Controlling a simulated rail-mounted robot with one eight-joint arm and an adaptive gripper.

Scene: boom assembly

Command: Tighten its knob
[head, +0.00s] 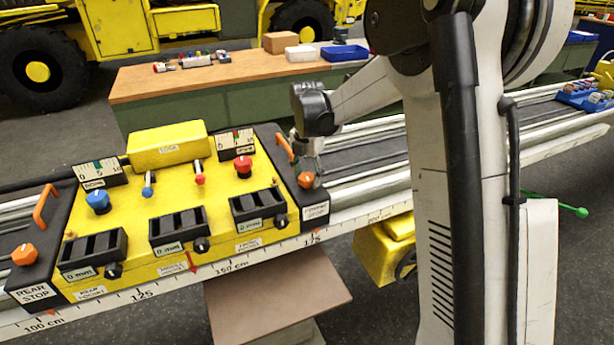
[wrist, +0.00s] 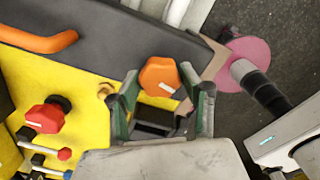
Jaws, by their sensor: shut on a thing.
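The front stop (head: 316,211) is a dark block at the right end of the yellow carriage (head: 165,146). An orange knob (wrist: 160,76) with a white mark sits on the dark block. My gripper (wrist: 158,88) is shut on this knob in the wrist view, with one finger on each side.
Orange handles stand on the front stop (head: 284,147) and rear stop (head: 45,206). A red knob (head: 243,165), a blue knob (head: 98,201) and small levers stand on the carriage. The rail (head: 375,165) runs on to the right. A workbench (head: 190,82) is behind.

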